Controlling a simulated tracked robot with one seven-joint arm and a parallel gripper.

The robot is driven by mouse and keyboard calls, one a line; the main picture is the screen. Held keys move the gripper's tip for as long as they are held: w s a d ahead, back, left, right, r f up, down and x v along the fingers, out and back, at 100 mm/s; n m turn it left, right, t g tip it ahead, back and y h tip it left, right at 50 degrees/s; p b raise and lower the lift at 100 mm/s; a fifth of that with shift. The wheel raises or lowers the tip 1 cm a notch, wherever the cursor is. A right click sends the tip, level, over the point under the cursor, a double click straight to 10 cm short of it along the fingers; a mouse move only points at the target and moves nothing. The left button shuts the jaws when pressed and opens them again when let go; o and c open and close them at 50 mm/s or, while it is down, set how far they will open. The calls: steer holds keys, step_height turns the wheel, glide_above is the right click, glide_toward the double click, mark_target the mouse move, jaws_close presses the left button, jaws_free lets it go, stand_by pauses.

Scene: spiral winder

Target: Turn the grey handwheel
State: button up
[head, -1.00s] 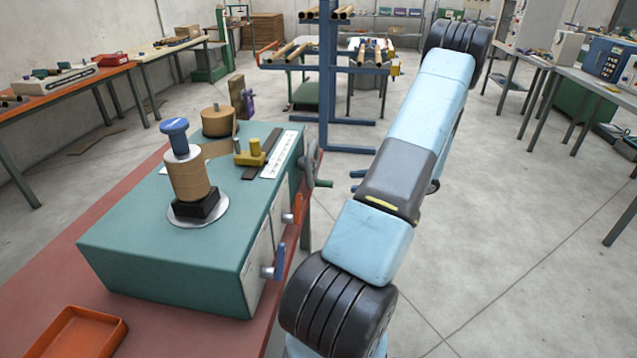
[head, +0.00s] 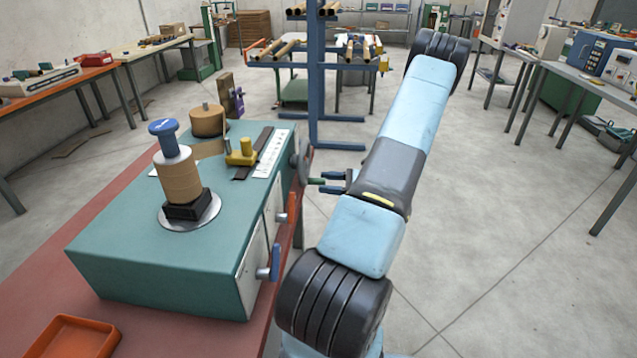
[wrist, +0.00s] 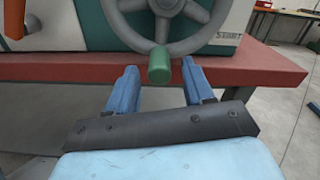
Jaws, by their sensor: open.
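The grey handwheel (wrist: 170,22) is on the side of the teal winder (head: 150,255). In the head view the handwheel (head: 303,158) shows edge-on, partly hidden by the machine. Its green handle (wrist: 160,65) points out toward the wrist camera, at the bottom of the wheel. My gripper (wrist: 160,80) is open, with blue fingers on either side of the handle's near end. In the head view my gripper (head: 328,183) is level with the handle, just right of the wheel. I cannot tell whether a finger touches the handle.
An orange lever (head: 292,207) and a blue lever (head: 268,266) stick out of the same machine side. The red bench edge (wrist: 240,70) runs below the wheel. A blue rack (head: 320,75) with tubes stands behind. The floor to the right is clear.

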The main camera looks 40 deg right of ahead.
mark_target(318, 182)
steer(key=shift+x, duration=1.75)
jaws_close()
